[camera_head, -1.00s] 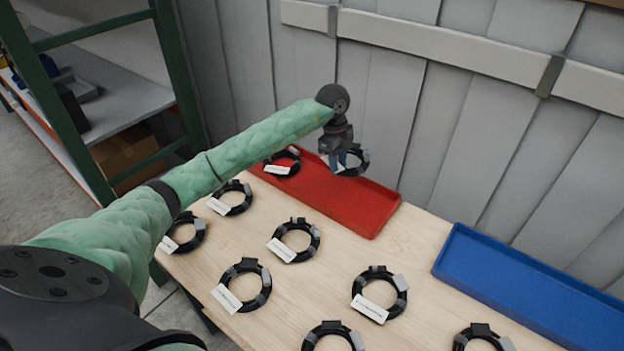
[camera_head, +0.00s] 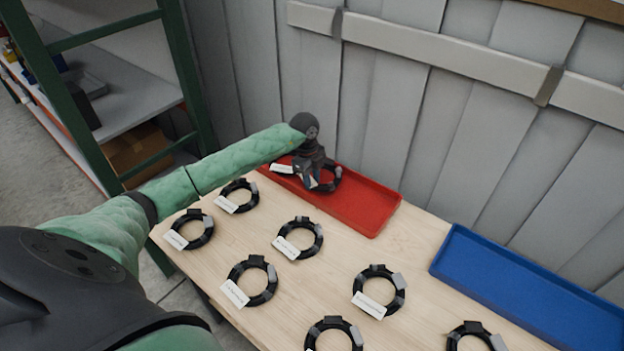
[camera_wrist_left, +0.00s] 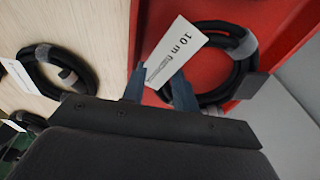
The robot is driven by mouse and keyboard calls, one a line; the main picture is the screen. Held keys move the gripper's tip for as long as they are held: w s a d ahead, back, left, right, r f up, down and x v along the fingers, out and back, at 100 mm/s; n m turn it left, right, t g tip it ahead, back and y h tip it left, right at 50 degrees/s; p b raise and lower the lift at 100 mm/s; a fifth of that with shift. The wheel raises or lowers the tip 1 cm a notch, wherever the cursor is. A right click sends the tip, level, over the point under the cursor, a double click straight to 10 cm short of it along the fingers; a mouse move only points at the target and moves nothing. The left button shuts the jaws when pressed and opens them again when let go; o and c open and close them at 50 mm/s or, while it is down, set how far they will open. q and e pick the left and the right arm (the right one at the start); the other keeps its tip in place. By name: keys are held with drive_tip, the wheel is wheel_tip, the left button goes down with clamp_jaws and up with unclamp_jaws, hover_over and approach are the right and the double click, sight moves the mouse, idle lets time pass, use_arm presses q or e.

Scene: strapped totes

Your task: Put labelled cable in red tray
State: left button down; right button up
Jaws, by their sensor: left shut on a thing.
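My left gripper (camera_head: 312,184) is over the left part of the red tray (camera_head: 368,208) and is shut on a black coiled cable (camera_head: 337,181). In the left wrist view the cable (camera_wrist_left: 240,62) shows with grey and dark bands and a white label (camera_wrist_left: 176,50) reading "10 m" by the fingertips (camera_wrist_left: 160,92). The cable is over the red floor; I cannot tell whether it touches it. My right gripper is not in view.
Several labelled cable coils lie on the wooden table, including one left of centre (camera_head: 299,238) and one at front centre (camera_head: 380,291). A blue tray (camera_head: 530,282) lies at the right. A grey panelled wall stands behind; a green-framed shelf (camera_head: 182,90) stands left. The red tray's right half is clear.

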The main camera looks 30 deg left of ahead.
use_arm(q)
drive_tip(key=shift+f, duration=0.65)
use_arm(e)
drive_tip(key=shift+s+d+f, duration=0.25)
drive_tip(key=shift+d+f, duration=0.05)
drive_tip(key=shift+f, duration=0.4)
use_arm(q)
drive_tip(key=shift+f, duration=0.1)
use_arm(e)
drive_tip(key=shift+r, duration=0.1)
use_arm(q)
drive_tip(key=shift+f, duration=0.25)
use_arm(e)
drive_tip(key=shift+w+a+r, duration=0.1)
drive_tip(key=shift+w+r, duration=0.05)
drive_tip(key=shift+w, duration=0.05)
